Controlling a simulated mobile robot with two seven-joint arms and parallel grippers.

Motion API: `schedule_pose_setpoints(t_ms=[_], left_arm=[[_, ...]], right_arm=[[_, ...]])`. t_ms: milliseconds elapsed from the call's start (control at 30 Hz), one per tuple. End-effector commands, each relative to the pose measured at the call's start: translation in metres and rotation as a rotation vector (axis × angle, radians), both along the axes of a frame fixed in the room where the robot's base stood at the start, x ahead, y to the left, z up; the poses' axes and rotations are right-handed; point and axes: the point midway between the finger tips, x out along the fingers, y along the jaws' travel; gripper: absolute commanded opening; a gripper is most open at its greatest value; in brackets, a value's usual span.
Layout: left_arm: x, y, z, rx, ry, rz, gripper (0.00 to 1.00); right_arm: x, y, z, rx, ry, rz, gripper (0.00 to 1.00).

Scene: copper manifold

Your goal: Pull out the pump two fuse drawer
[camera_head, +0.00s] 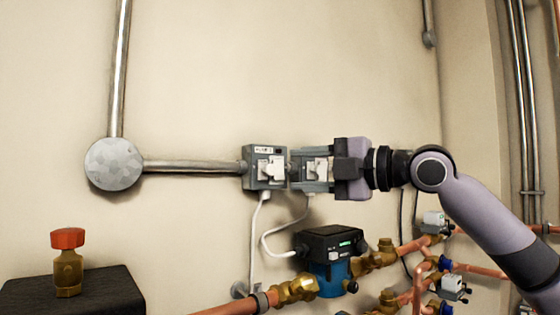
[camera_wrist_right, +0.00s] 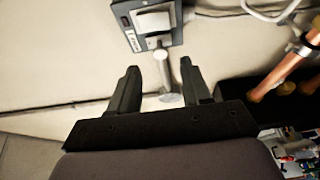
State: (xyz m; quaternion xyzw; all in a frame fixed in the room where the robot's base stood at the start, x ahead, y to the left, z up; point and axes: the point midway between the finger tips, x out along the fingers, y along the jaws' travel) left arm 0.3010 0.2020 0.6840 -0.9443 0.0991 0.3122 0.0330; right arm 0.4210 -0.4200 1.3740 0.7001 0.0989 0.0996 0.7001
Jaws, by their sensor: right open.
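Two grey fuse boxes are side by side on the wall in the head view. The right fuse box also has a white drawer front (camera_head: 317,169), and my fingers partly cover that box. The labels are too small to read. My right gripper (camera_head: 303,170) is open and points left, its fingers above and below the right drawer front; contact cannot be told. In the right wrist view the gripper (camera_wrist_right: 160,82) is empty, with one fuse box (camera_wrist_right: 133,35) beyond the fingertips.
A conduit (camera_head: 195,167) runs left from the boxes to a round junction box (camera_head: 114,164). White cables (camera_head: 265,243) hang below the boxes. A blue pump (camera_head: 331,277) and copper pipes (camera_head: 234,307) lie below. A red-capped valve (camera_head: 67,262) stands lower left.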

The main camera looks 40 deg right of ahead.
Motion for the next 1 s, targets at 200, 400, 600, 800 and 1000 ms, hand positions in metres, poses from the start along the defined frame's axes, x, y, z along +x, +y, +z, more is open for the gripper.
schedule_pose_setpoints(t_ms=[200,400,600,800,1000], left_arm=[[0.000,0.000,0.028,-0.001,0.001,0.001,0.43],[0.000,0.000,0.039,-0.001,0.000,0.002,0.43],[0.000,0.000,0.041,-0.002,0.000,0.003,0.43],[0.000,0.000,0.041,-0.001,0.000,0.003,0.43],[0.001,0.000,0.041,-0.001,-0.001,0.003,0.43]], right_arm=[[0.025,0.008,0.005,0.003,0.002,0.003,0.48],[0.039,0.012,0.003,0.002,0.000,0.002,0.48],[0.044,0.013,0.001,0.002,-0.002,0.001,0.48],[0.044,0.013,0.000,0.001,-0.001,0.000,0.48],[0.044,0.013,0.000,0.001,-0.001,0.000,0.00]])
